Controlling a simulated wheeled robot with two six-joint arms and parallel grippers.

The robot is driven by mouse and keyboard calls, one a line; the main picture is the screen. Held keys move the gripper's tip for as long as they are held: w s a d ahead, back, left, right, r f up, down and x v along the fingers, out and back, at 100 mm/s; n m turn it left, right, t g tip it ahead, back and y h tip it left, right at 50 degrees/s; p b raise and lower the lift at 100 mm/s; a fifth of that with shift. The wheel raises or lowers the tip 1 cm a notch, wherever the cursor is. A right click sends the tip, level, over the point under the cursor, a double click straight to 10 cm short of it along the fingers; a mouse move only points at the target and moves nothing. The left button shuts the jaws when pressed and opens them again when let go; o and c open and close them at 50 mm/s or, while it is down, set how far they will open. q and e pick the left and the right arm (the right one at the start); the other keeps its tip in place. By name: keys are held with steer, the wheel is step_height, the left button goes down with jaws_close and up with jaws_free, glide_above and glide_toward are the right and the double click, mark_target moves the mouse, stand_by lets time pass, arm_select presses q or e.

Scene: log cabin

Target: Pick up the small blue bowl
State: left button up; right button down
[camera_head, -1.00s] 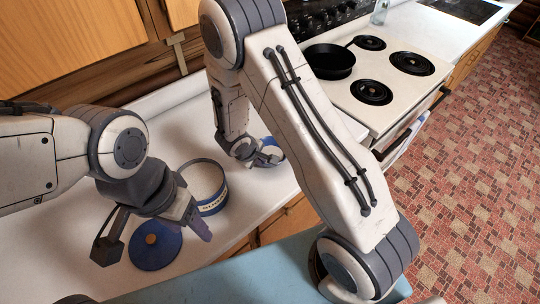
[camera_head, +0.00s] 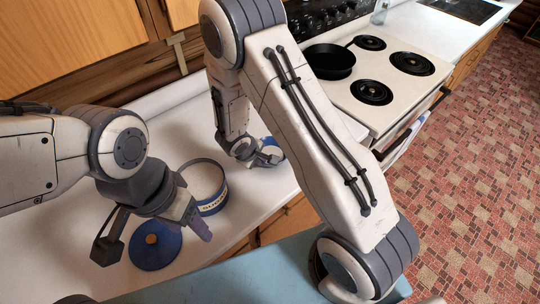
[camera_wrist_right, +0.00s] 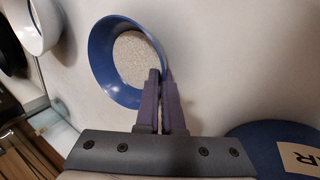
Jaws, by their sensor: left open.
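The small blue bowl (camera_head: 279,142) stands on the white counter, partly hidden behind my right arm. In the right wrist view the blue bowl (camera_wrist_right: 103,55) is seen from above, with a pale, grainy inside. My right gripper (camera_head: 268,160) is at the bowl's near side. In the right wrist view the fingers of the right gripper (camera_wrist_right: 161,78) are close together at the rim, one inside and one outside, shut on the wall. My left gripper (camera_head: 193,217) is open and empty beside the sugar canister, over the counter.
The open blue sugar canister (camera_head: 211,204) holds white contents. Its blue lid (camera_head: 147,257) with a wooden knob lies on the counter. A stove (camera_head: 395,112) with a black pan (camera_head: 330,62) stands to the right. A white bowl (camera_wrist_right: 40,28) shows in the right wrist view.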

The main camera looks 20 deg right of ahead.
stand_by(0.3)
step_height(320, 180, up, 4)
steer(key=shift+w+r, duration=0.1)
steer(key=s+d+r+b, duration=0.3)
steer(key=s+d+r, duration=0.3)
steer(key=s+d, duration=0.2)
steer(key=shift+s+d+r, duration=0.15)
steer(key=shift+s+r, duration=0.1)
steer(key=shift+r, duration=0.15)
